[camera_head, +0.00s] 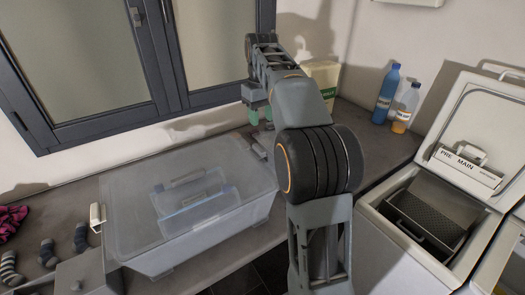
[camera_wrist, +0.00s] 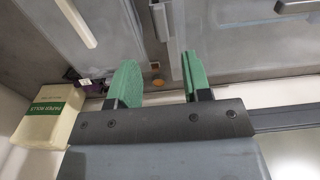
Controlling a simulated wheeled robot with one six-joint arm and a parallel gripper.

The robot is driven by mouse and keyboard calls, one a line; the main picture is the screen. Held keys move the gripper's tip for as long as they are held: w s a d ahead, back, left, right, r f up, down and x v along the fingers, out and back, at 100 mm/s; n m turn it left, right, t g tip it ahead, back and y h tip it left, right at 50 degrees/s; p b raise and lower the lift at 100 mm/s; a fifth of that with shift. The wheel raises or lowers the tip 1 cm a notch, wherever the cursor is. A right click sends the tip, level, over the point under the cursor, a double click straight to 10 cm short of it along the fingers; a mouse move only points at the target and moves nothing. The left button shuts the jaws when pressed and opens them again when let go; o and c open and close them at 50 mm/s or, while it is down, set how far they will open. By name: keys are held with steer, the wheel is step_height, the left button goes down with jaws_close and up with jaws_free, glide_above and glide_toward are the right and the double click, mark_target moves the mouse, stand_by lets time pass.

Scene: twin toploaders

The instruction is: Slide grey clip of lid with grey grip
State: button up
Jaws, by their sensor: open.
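A large translucent box with a grey lid (camera_head: 130,180) stands on the counter in the head view. A grey grip (camera_head: 188,178) lies on that lid, and a dark grip (camera_wrist: 295,6) shows on the right-hand lid in the wrist view.
A second lid with a cream grip (camera_wrist: 75,22) is at left in the wrist view. A cream paper-rolls container (camera_head: 322,78) stands behind my arm. A window frame (camera_head: 150,120) rises behind. Socks (camera_head: 47,252) lie left.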

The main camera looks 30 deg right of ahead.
mark_target(262, 151)
step_height(262, 151, down, 12)
steer(key=shift+b, duration=0.5)
